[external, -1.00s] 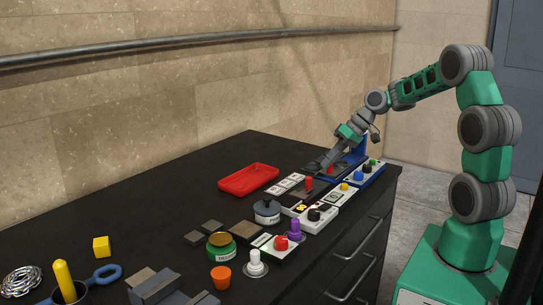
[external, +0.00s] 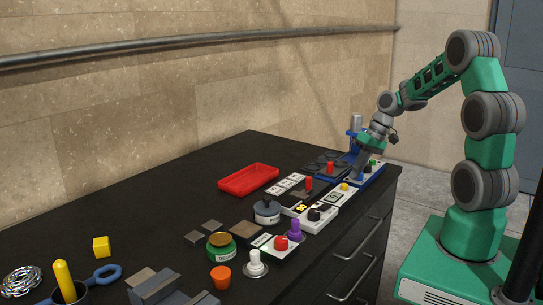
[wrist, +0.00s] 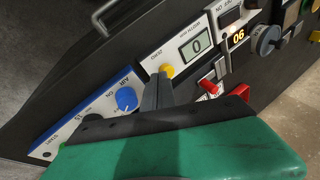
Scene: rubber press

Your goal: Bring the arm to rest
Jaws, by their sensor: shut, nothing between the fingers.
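My green and grey arm reaches in from the right in the external view. My gripper (external: 359,176) points down at the far right end of the bench, just over or beside the blue-edged panel (external: 371,175). In the wrist view my gripper's grey fingers (wrist: 157,92) are together with nothing between them. They lie between the panel's blue knob (wrist: 126,99) and a yellow button (wrist: 166,71). I cannot tell whether the fingertips touch anything.
A blue press-like stand (external: 355,135) rises behind my gripper. A red tray (external: 248,179), a dark-lidded pot (external: 267,211) and a white display unit (wrist: 196,45) with several controls crowd the black bench (external: 130,215). Open air lies above the bench.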

